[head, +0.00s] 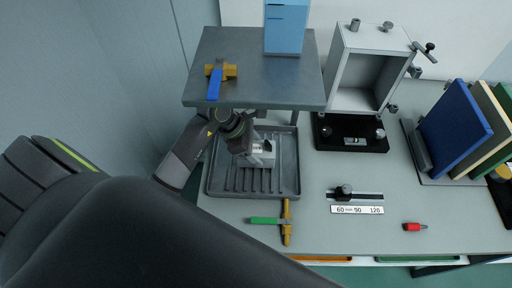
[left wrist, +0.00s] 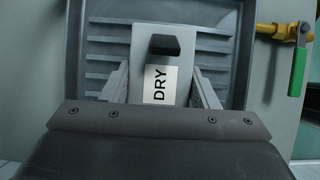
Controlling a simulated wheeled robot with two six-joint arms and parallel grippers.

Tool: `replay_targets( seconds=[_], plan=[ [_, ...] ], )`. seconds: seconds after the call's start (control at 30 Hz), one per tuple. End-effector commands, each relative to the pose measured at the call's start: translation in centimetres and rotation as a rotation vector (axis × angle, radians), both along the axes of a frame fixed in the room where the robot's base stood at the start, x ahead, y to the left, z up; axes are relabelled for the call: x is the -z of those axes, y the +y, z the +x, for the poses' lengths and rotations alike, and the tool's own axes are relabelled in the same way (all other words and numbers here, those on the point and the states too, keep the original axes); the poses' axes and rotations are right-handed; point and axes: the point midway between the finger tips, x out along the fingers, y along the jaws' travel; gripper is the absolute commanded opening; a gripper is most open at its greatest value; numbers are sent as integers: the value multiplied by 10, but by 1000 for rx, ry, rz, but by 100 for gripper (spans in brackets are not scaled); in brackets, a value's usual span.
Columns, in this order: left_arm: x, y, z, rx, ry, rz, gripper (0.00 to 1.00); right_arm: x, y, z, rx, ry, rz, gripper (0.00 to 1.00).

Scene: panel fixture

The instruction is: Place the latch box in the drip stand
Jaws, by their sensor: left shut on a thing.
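The latch box (left wrist: 143,58) is light grey, with a dark latch and a white label reading DRY in the left wrist view. It also shows in the head view (head: 262,157), low over the dark grey ribbed tray of the drip stand (head: 294,170). My left gripper (left wrist: 160,92) is shut on the box, a finger on each side. Whether the box touches the ribs, I cannot tell. The stand's grey top plate (head: 258,88) overhangs the back of the tray. My right gripper is not in view.
A blue box (head: 286,28) and a blue-handled valve (head: 216,80) are on the top plate. A green-handled valve (head: 270,220) lies before the tray. A white open frame (head: 340,75), upright panels (head: 455,130), a scale strip (head: 357,210) and a red piece (head: 413,227) are to the right.

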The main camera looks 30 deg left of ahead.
Motion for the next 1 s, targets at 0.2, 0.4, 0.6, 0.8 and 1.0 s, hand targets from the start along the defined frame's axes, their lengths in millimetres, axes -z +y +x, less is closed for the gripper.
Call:
replay_targets(
  seconds=[0.2, 0.4, 0.6, 0.8, 1.0],
  plan=[
    [1, 0, 0, 0, 0, 0, 75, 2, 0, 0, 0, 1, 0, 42],
    [1, 0, 0, 0, 0, 0, 76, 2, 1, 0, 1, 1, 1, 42],
    [1, 0, 0, 0, 0, 0, 76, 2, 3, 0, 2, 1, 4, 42],
    [-7, 5, -1, 0, -2, 3, 76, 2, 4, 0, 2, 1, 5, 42],
    [-36, 21, -8, 1, -6, 7, 76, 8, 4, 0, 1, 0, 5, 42]
  ],
)
